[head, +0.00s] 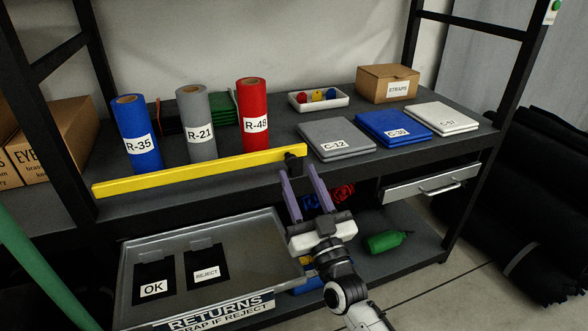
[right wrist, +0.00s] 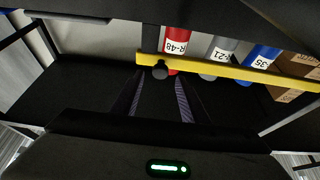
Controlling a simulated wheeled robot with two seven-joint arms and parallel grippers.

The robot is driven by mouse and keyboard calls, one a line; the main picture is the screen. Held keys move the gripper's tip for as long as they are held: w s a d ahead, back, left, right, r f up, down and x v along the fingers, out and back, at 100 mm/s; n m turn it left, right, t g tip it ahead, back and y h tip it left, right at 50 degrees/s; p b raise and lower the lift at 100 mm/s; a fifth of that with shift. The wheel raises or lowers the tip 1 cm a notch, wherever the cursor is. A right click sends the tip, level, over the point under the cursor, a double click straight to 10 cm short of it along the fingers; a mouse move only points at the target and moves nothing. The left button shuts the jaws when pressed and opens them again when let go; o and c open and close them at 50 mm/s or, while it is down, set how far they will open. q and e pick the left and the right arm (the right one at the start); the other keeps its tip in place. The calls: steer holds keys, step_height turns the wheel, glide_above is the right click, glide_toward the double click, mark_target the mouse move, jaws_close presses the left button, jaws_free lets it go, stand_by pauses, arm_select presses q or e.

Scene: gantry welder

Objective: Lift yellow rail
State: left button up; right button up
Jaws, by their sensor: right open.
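The yellow rail (head: 200,172) runs along the front edge of the upper shelf, before the rolls. It also crosses the upper part of the right wrist view (right wrist: 225,69). A black knob (head: 293,163) sits at the rail's right end and shows in the right wrist view (right wrist: 160,70). My right gripper (head: 298,170) is open, its two purple fingers pointing up at that end with the knob between their tips' lines. I cannot tell whether the fingers touch the knob. My left gripper is not in view.
Blue (head: 137,135), grey (head: 196,124) and red (head: 253,119) rolls stand behind the rail. Flat grey (head: 336,138), blue (head: 393,128) and white (head: 441,118) packs lie to the right. A returns tray (head: 215,240) is below. Black posts frame the shelf.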

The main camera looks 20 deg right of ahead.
mark_target(293, 162)
steer(key=shift+x, duration=1.8)
jaws_close()
